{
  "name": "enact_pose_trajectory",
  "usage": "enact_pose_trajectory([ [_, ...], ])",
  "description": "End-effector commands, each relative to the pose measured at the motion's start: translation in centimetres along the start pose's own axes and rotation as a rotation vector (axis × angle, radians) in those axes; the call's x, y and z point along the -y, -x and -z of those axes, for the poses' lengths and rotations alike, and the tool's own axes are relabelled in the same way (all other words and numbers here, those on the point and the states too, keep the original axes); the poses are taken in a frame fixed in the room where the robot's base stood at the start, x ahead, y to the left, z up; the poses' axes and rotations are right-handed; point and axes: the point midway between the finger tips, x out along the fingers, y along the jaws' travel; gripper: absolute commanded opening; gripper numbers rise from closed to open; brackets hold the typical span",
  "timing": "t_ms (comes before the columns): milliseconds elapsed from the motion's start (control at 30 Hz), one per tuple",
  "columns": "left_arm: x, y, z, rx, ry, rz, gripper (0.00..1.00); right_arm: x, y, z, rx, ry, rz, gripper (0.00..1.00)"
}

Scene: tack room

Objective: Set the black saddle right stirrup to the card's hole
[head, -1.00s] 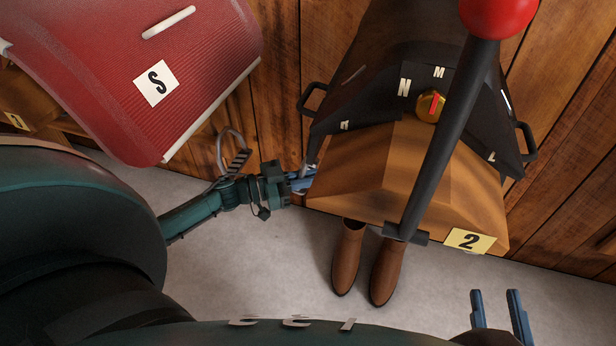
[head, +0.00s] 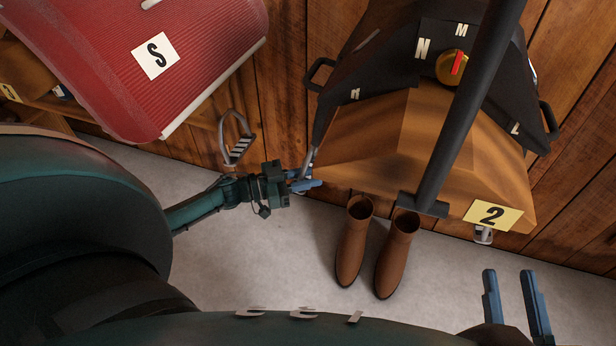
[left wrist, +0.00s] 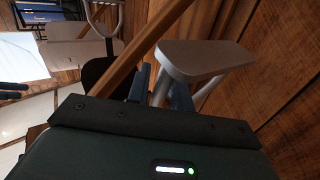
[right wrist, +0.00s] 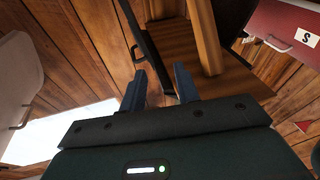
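The black saddle (head: 345,75) sits on a wooden rack, with letters N, M, R and L on it. A yellow card (head: 493,215) reading 2 is on the rack's front edge. The right stirrup (head: 309,160) hangs at the saddle's R side, mostly hidden; its tread (left wrist: 205,58) and metal side show large in the left wrist view. My left gripper (head: 304,180) has its fingers around a metal side of that stirrup and appears shut on it. The strap holes are not visible. My right gripper (head: 513,300) is open and empty at the lower right, away from the saddle.
Brown boots (head: 354,245) stand on the floor below. A gold dial (head: 452,68) with red pointer is on the black saddle.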

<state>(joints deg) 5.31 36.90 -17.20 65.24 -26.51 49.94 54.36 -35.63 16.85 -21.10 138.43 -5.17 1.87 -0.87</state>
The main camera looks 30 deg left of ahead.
Motion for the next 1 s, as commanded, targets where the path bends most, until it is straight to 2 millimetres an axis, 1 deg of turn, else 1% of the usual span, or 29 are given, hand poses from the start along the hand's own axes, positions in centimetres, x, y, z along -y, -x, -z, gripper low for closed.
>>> enact_pose_trajectory([
  [33, 0.0, 0.0, 0.0, 0.0, 0.0, 0.0, 0.26, 0.0, 0.0, 0.0, 0.0, 0.0, 0.0, 0.32],
  [100, 0.0, 0.0, 0.0, 0.0, 0.0, 0.0, 0.32, 0.0, 0.0, 0.0, 0.0, 0.0, 0.0, 0.32],
  [333, 0.0, 0.0, 0.0, 0.0, 0.0, 0.0, 0.32, 0.0, 0.0, 0.0, 0.0, 0.001, 0.0, 0.32],
  [467, 0.0, 0.9, 0.1, 0.002, 0.001, 0.001, 0.32, 0.0, 0.0, 0.2, 0.001, 0.005, 0.0, 0.32],
  [567, 0.0, 2.5, 0.1, 0.005, 0.0, 0.001, 0.32, -0.1, 0.0, 0.5, 0.002, 0.013, -0.001, 0.32],
  [633, 0.0, 4.0, 0.1, 0.005, 0.002, 0.001, 0.32, -0.1, 0.0, 0.6, 0.006, 0.021, -0.002, 0.32],
  [800, 0.0, 8.0, 0.1, 0.006, 0.001, 0.001, 0.32, -0.3, 0.3, 0.0, 0.035, 0.046, -0.006, 0.32],
  [900, 0.0, 10.0, 0.1, 0.004, 0.001, 0.0, 0.32, -0.4, 0.4, -0.1, 0.039, 0.055, -0.009, 0.32],
  [1000, 0.0, 11.5, 0.0, 0.004, 0.001, 0.001, 0.32, -0.4, 0.4, 0.0, 0.036, 0.063, -0.01, 0.32],
])
